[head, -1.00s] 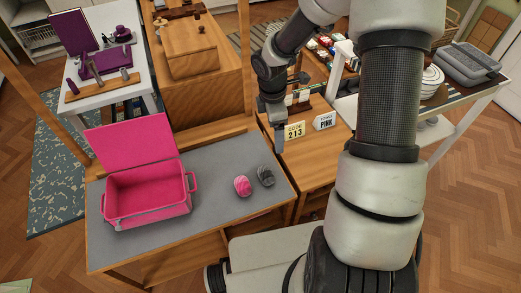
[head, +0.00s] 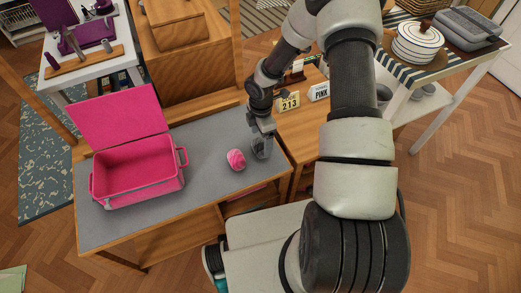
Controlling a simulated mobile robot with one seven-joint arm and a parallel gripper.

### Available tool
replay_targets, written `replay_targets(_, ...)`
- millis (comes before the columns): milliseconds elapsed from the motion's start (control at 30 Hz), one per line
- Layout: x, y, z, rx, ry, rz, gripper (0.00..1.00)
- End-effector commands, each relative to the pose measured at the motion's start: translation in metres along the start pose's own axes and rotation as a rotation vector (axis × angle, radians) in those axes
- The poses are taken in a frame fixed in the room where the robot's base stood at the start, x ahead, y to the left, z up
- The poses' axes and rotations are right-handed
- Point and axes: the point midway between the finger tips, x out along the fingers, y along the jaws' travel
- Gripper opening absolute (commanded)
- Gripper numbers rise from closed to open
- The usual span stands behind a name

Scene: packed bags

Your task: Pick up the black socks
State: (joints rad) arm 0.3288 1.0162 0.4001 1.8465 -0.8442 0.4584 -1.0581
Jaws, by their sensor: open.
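The black socks (head: 261,151), a dark grey rolled bundle, lie on the grey top of the table (head: 215,195) near its right end. My gripper (head: 262,143) is open, points down and is right over the socks, hiding much of them. I cannot tell whether its fingers touch them. A pink rolled bundle (head: 236,160) lies just to the left of the socks, apart from the gripper.
An open pink suitcase (head: 140,170) stands on the table's left part, lid up. Behind the gripper, a wooden table carries a "213" sign (head: 289,101) and a "PINK" sign (head: 319,92). Grey tabletop is clear between suitcase and pink bundle.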

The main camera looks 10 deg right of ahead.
Motion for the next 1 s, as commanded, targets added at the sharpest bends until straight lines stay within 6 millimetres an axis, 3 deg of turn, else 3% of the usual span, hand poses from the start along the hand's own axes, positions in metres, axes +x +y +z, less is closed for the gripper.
replay_targets(167, 0.009, 0.001, 0.001, 0.0, 0.0, 0.0, 0.8)
replay_targets(500, 0.054, 0.005, 0.003, 0.001, 0.0, 0.0, 0.8)
replay_targets(733, 0.055, 0.006, 0.004, 0.001, -0.001, 0.001, 0.8)
replay_targets(1000, 0.055, 0.006, 0.004, 0.001, -0.001, 0.001, 0.36)
